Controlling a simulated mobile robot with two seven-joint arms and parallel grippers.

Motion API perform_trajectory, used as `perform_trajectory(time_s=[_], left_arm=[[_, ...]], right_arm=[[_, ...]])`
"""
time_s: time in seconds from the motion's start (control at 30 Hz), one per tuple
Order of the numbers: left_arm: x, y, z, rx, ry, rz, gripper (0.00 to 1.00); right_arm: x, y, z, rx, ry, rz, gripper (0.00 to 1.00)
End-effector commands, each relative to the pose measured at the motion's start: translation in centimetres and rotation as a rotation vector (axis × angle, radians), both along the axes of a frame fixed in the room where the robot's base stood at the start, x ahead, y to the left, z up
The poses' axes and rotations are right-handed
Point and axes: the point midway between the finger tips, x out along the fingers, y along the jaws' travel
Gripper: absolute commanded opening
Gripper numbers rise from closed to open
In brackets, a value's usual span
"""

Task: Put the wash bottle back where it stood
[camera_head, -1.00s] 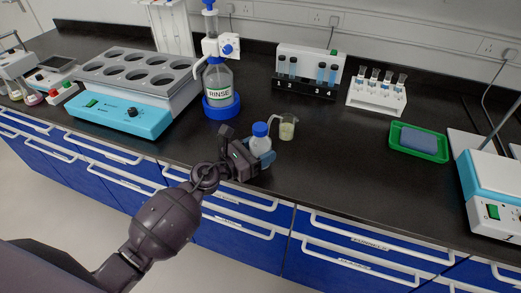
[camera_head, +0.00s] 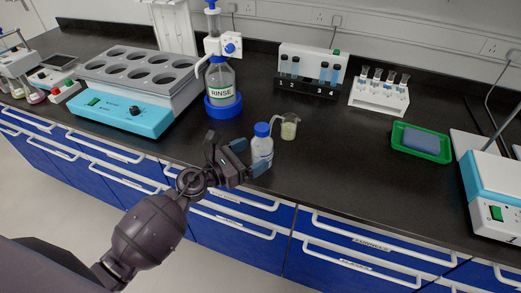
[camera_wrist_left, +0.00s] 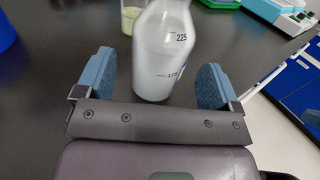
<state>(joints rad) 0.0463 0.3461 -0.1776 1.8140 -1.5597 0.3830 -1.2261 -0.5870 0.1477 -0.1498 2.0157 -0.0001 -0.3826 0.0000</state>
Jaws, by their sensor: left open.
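The wash bottle (camera_head: 262,147), whitish with a blue cap, stands upright on the black bench near its front edge. In the left wrist view the bottle (camera_wrist_left: 163,55) shows printed volume marks; its top is cut off by the frame. My left gripper (camera_head: 249,158) is open at the bottle's near left side. In the left wrist view the open gripper (camera_wrist_left: 156,78) has one blue fingertip on each side of the bottle's lower part, with visible gaps.
A small beaker (camera_head: 289,127) with pale liquid stands just behind the bottle. The RINSE bottle (camera_head: 221,85) in a blue base (camera_head: 222,110) and the block heater (camera_head: 122,112) are to the left. A green tray (camera_head: 421,142) lies to the right, with clear bench before it.

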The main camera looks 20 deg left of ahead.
Motion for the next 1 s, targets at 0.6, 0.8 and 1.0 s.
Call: perform_trajectory(time_s=[0.6,0.8,1.0], left_arm=[[-6.6,4.8,-0.1,-0.001,0.001,0.0,0.88],[-6.7,4.8,0.0,-0.001,-0.001,0.0,0.88],[-6.7,4.8,0.0,0.0,0.0,0.0,0.88]], right_arm=[[0.3,0.3,-0.5,0.005,-0.003,0.002,0.0],[0.4,0.3,-0.5,0.005,-0.004,0.002,0.0],[0.4,0.3,-0.5,0.003,-0.004,0.003,0.0]])
